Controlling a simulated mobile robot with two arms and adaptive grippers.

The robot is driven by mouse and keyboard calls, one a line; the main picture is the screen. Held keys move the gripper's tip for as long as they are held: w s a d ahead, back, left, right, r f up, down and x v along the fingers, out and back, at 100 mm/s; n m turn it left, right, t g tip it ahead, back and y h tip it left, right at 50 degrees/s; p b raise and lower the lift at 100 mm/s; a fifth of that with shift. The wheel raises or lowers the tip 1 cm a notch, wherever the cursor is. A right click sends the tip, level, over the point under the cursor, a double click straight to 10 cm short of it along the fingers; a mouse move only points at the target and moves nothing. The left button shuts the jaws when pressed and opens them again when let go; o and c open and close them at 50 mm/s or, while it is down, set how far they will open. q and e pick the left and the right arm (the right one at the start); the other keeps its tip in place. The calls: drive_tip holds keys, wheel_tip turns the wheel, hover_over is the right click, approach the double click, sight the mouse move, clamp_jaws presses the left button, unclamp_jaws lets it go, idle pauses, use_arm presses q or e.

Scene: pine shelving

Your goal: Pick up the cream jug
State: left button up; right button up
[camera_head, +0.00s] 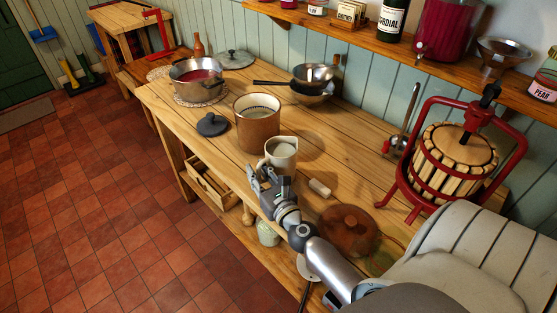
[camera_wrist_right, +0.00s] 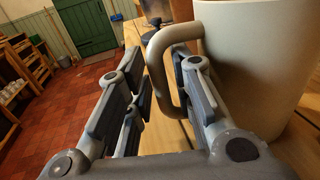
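The cream jug (camera_head: 282,152) stands upright near the front edge of the wooden bench, a pale, off-white vessel. In the right wrist view the cream jug (camera_wrist_right: 258,65) fills the right side, with its loop handle toward my gripper. My right gripper (camera_head: 264,178) is at the jug's near left side. In the wrist view my right gripper (camera_wrist_right: 160,75) is open, with the handle between its two fingers. I see a gap beside the left finger; whether the right finger touches the handle, I cannot tell. My left gripper is out of view.
A larger brown crock (camera_head: 257,128) stands just behind the jug, with a dark lid (camera_head: 212,125) to its left. A small wooden cylinder (camera_head: 320,187) and a round brown board (camera_head: 347,229) lie to the right. A red-framed press (camera_head: 452,160) stands farther right.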

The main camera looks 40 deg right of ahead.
clamp_jaws()
drive_tip(key=shift+r, duration=0.15)
drive_tip(key=shift+r, duration=0.15)
idle(0.4)
